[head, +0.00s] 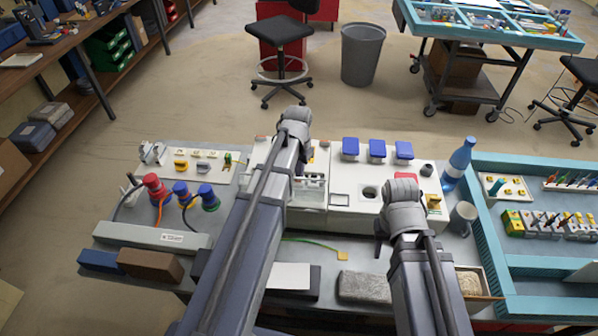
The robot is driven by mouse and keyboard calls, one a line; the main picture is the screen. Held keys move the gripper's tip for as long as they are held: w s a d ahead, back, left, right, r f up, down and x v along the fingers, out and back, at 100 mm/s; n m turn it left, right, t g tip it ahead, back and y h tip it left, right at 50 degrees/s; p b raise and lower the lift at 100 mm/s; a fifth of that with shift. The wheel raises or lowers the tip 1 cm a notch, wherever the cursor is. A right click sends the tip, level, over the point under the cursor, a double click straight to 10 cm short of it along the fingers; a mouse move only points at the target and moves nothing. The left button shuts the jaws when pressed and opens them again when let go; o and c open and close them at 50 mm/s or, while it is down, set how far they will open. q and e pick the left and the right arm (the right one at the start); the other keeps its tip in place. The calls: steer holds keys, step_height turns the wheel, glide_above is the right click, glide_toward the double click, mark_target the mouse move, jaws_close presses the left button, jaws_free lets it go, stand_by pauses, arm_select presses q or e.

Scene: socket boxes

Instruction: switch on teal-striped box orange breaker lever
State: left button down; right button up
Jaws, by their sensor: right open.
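A white box (340,215) with sockets stands at the middle of the bench. Three blue covers, a red cover (403,179) and a round dark socket (370,192) show on its right part. A small orange part (325,144) shows near its back left, too small to tell if it is the breaker lever. I cannot make out a teal stripe on it. My right gripper (384,250) is open and empty, at the box's front right edge. My left arm crosses the box's left part, and its gripper (299,165) is mostly hidden behind the arm, close to the box.
Red and blue plugs (181,190) with cables stand at the left. A blue bottle (458,163) and a grey mug (462,217) stand right of the box. A teal tray (487,253) holds small parts at the far right. A grey block (367,288) lies in front.

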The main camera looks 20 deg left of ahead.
arm_select(q)
steer(key=shift+s+d+r+g+p, duration=0.15)
steer(key=shift+s+d+g+p, duration=0.1)
steer(key=shift+s, duration=0.35)
steer(key=shift+s+d+r+g+p, duration=0.15)
steer(key=shift+s+g, duration=0.1)
steer(key=shift+s, duration=0.35)
steer(key=shift+w+a+r+p, duration=0.1)
steer(key=shift+w+r+p, duration=0.1)
steer(key=shift+r+p, duration=0.35)
steer(key=shift+w+a+r+p, duration=0.1)
steer(key=shift+w+r+p, duration=0.05)
steer(key=shift+r+p, duration=0.35)
steer(key=r+p, duration=0.3)
steer(key=shift+s+d+r, duration=0.1)
steer(key=shift+s+r, duration=0.1)
steer(key=shift+s, duration=0.15)
steer(key=shift+w, duration=0.3)
steer(key=shift+w+a+f, duration=0.2)
steer(key=shift+w, duration=0.05)
steer(key=shift+r, duration=0.1)
steer(key=shift+w, duration=0.1)
